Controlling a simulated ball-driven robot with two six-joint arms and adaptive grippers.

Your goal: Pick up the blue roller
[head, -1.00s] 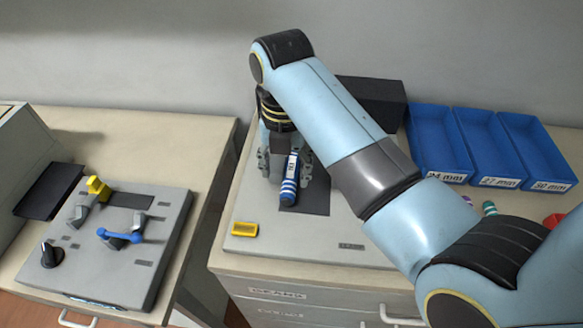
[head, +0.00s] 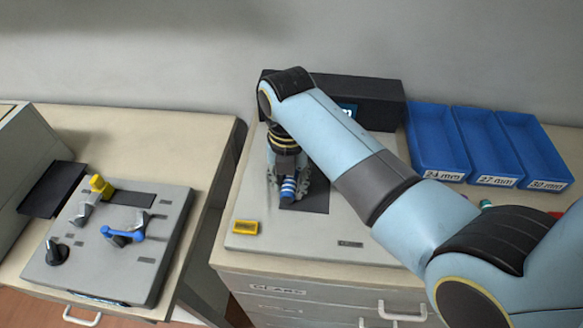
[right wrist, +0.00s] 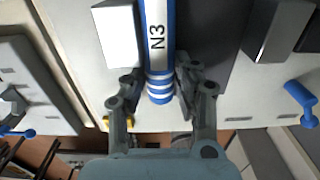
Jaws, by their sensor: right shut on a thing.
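The blue roller (head: 288,188) is a blue and white striped cylinder over the dark patch of the grey panel (head: 245,210) in the head view. Most of it is hidden by my right gripper (head: 288,178). In the right wrist view the roller (right wrist: 157,48) runs up between the fingers, with a white band marked N3. My right gripper (right wrist: 158,80) is shut on it there, a finger on each side near the striped end. I cannot tell whether the roller is clear of the panel. My left gripper is out of view.
A black box (head: 385,95) with a lit display stands behind the panel. Blue bins (head: 440,170) stand at the right. A yellow block (head: 245,227) sits at the panel's front left. A second panel (head: 110,275) with a blue handle (head: 125,235) is on the left bench.

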